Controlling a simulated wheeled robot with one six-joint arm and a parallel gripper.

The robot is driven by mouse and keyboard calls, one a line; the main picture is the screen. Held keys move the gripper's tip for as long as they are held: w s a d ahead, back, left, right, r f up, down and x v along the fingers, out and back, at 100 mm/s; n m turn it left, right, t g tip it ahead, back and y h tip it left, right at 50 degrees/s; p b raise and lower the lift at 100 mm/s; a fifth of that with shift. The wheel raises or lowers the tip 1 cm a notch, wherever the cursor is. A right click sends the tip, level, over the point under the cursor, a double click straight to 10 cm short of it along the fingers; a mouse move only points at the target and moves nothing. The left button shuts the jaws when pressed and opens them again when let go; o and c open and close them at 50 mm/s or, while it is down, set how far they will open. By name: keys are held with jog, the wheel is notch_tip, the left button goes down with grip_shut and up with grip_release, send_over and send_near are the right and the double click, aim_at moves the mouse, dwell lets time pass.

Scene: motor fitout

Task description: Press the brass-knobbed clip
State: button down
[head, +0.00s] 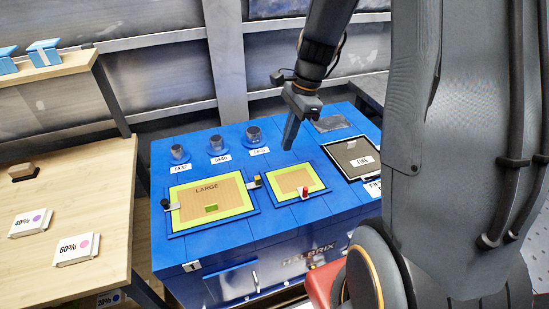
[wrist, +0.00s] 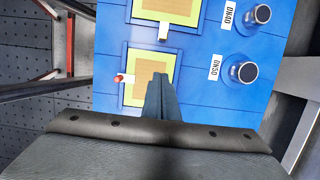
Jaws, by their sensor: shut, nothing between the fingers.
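The brass-knobbed clip (head: 257,179) sits on the blue bench between the large framed panel (head: 208,203) and the smaller framed panel (head: 298,181). In the wrist view the clip (wrist: 163,33) shows as a small pale block between the two panels, ahead of the fingers. My gripper (head: 288,146) is shut and empty, pointing down behind the smaller panel, to the right of the clip and apart from it. In the wrist view my gripper (wrist: 159,78) overlaps the near side of the smaller panel (wrist: 149,72).
A red-knobbed clip (head: 305,193) is at the smaller panel's front edge, and a black-knobbed clip (head: 165,203) at the large panel's left. Several dark round knobs (head: 217,145) stand along the back. A dark panel marked FINE (head: 357,155) is right. A wooden table (head: 100,190) stands left.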

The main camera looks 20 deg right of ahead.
aim_at(253, 182)
jog(key=p+x, duration=0.1)
jog(key=x, duration=0.8)
jog(key=shift+f, duration=0.35)
jog(key=a+p, duration=0.1)
jog(key=a, duration=0.1)
jog(key=shift+a+r+p, duration=0.1)
jog(key=shift+a+p, duration=0.2)
jog(key=shift+a, duration=0.75)
jog(key=shift+p, duration=0.3)
